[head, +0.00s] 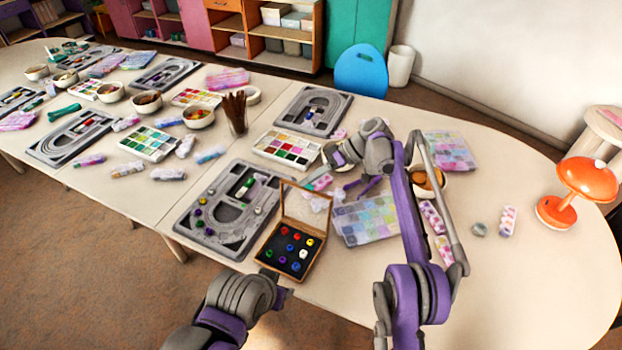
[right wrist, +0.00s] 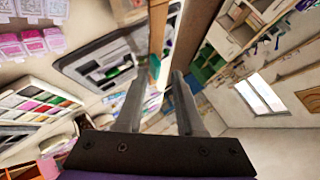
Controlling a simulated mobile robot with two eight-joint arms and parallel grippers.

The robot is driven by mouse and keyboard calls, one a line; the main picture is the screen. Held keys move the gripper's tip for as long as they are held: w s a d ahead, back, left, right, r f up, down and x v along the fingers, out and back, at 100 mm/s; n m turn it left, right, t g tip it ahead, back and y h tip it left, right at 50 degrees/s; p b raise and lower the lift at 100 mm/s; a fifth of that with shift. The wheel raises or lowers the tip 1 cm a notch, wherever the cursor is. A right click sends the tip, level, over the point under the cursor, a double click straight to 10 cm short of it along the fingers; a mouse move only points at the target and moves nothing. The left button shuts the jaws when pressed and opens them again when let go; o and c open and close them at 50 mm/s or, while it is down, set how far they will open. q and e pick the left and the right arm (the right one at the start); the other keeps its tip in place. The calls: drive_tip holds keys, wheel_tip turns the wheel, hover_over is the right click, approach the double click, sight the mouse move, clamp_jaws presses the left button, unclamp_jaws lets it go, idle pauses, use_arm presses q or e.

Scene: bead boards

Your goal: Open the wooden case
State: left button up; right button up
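The wooden case (head: 311,263) sits at the table's near edge, left of centre in the head view. Its framed clear lid (head: 283,198) stands raised at the back, so the case is open. Several coloured beads lie on its dark inside. My right gripper (head: 361,187) is up and to the right of the case, above the pastel bead boxes, with its fingers apart. In the right wrist view its two fingers (right wrist: 157,85) are spread, with a wooden strip showing beyond them. My left gripper (head: 279,292) is at the case's near left corner; its fingers are mostly hidden.
A grey bead board (head: 187,237) lies left of the case. A paint-like colour tray (head: 287,149) and a cup of brown sticks (head: 236,112) stand behind. Pastel boxes (head: 365,222) lie to the right. An orange lamp (head: 585,178) stands at far right; the table's right front is clear.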

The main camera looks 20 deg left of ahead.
use_arm(q)
drive_tip(key=r+p, duration=0.1)
drive_tip(key=w+r+p, duration=0.1)
drive_tip(key=r, duration=0.1)
drive_tip(key=w+r+p, duration=0.1)
drive_tip(key=shift+w+r, duration=0.2)
drive_tip(key=shift+r, duration=0.15)
use_arm(e)
drive_tip(key=v, duration=1.1)
